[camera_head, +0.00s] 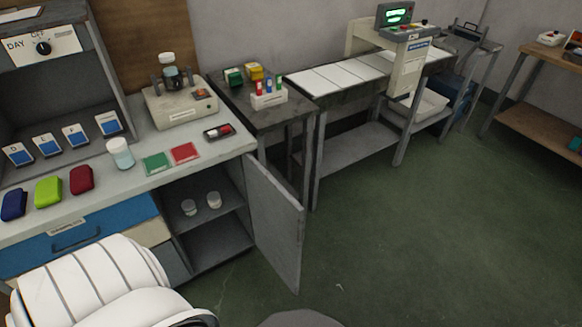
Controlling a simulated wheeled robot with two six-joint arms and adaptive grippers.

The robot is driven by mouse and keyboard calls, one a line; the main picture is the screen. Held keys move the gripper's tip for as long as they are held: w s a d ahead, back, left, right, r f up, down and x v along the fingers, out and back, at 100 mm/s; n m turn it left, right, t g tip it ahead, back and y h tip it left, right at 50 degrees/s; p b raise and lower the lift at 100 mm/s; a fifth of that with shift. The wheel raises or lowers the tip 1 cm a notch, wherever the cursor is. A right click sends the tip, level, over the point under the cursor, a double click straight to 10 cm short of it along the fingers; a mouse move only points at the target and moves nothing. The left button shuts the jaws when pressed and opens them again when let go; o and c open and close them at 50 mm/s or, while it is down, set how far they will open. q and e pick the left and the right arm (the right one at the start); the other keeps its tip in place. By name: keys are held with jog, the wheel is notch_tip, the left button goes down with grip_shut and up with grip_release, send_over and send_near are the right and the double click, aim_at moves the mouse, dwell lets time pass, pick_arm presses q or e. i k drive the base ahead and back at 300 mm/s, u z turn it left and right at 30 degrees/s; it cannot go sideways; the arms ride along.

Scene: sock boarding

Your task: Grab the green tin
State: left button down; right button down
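A bright green rounded tin (48,191) stands on the grey worktop at the left, near its front edge. It is between a blue tin (14,205) on its left and a dark red tin (81,179) on its right, with small gaps. Nothing touches or covers it. Neither of my grippers shows in this view. A large white ribbed part, which seems to be mine, fills the lower left corner below the counter front.
A white-lidded jar (120,153), a green card (157,163) and a red card (185,152) lie right of the tins. Several label cards stand behind. Below, a cabinet door (277,222) hangs open into the floor space. The green floor at right is clear.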

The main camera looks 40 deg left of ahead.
aim_at(188, 206)
jog(key=i, duration=2.1)
jog(key=u, duration=3.4)
